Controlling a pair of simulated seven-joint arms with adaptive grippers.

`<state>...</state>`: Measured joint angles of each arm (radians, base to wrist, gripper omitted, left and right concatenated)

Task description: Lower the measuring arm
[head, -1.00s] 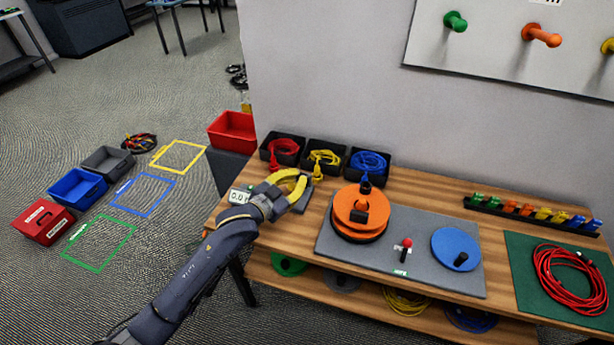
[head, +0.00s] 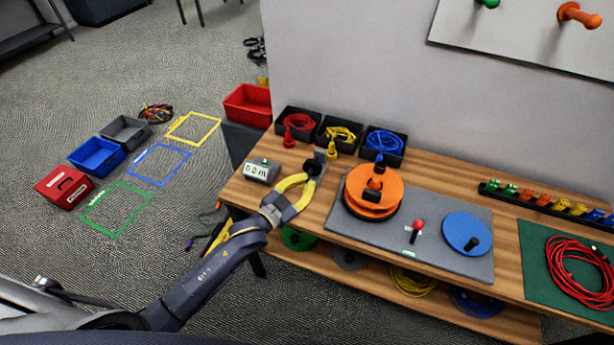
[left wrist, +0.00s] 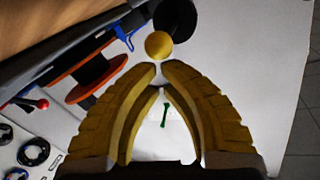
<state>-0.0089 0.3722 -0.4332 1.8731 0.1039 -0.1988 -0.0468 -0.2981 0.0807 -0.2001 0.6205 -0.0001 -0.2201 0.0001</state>
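The measuring device stands at the left end of the bench, with a display (head: 262,170) reading 0.0 m. Beside it is a grey upright piece with a black round part (head: 312,168), apparently the measuring arm. My left gripper (head: 307,180) has its curved yellow fingers right at this part. A yellow round knob (left wrist: 158,45) and a black disc (left wrist: 174,18) lie just beyond the tips. Whether the tips touch them I cannot tell. My right gripper is out of view.
An orange reel (head: 384,190), a red-knobbed lever (head: 418,226) and a blue disc (head: 462,228) sit on a grey mat. Black bins with red, yellow (head: 340,133) and blue cables stand behind. A coiled red cable (head: 572,262) lies at right.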

